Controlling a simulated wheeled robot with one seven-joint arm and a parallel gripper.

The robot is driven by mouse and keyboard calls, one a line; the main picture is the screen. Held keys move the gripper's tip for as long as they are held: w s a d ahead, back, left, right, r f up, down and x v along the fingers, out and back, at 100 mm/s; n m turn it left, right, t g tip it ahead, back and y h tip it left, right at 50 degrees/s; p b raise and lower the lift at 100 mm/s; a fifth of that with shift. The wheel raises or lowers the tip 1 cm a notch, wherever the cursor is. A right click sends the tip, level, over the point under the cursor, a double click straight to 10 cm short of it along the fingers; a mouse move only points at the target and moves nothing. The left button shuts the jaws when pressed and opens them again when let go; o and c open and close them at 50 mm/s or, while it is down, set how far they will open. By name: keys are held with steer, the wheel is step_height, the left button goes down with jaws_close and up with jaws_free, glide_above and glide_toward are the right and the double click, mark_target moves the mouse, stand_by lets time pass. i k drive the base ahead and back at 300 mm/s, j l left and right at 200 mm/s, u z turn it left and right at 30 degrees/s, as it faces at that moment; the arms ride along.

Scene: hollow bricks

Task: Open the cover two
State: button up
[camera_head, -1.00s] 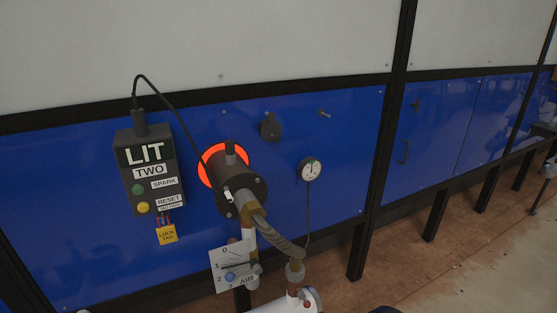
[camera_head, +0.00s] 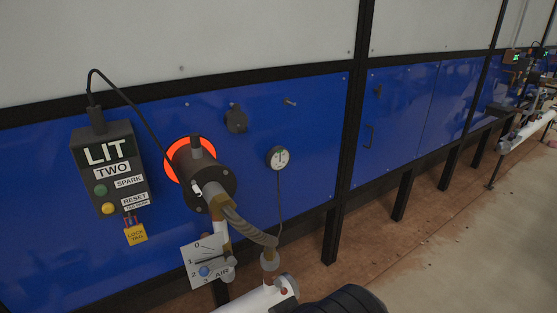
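The control box labelled TWO (camera_head: 110,172) hangs on the blue panel at the left, with a LIT sign, a green and a yellow button and a yellow lock tag. To its right a dark burner (camera_head: 205,172) with a glowing orange ring sticks out of the panel. A small round black cover (camera_head: 236,119) sits on the panel above and right of the burner. It appears to lie flat against the panel, and no opening shows. A small peg (camera_head: 290,101) is to its right. My gripper is not in view; a dark rounded part, probably of my arm, shows at the bottom edge.
A dial gauge (camera_head: 278,158) with a thin line hangs right of the burner. A hose (camera_head: 250,228), an AIR valve plate (camera_head: 205,262) and a white pipe (camera_head: 262,298) stand out below. Open floor (camera_head: 450,240) lies at the right.

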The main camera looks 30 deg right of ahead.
mark_target(237, 123)
steer(key=i+j+u, duration=0.1)
steer(key=i+u, duration=0.5)
steer(key=l, duration=0.35)
steer(key=i+l, duration=0.1)
steer(key=l, duration=0.2)
